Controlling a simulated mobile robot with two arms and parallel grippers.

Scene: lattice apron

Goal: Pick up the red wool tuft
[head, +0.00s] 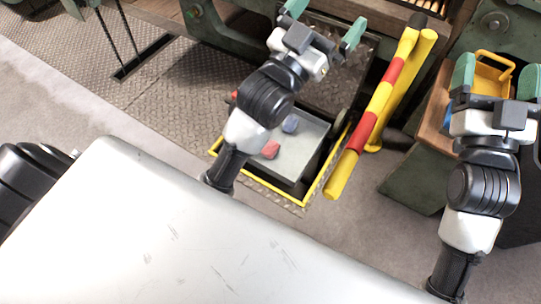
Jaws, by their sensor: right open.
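A yellow rail (315,190) edges the tray area. A red-and-yellow striped bar (375,110) slants up beside it on the right. Green machinery (395,22) stands at the back. Open chequered floor plate (150,90) lies to the left.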

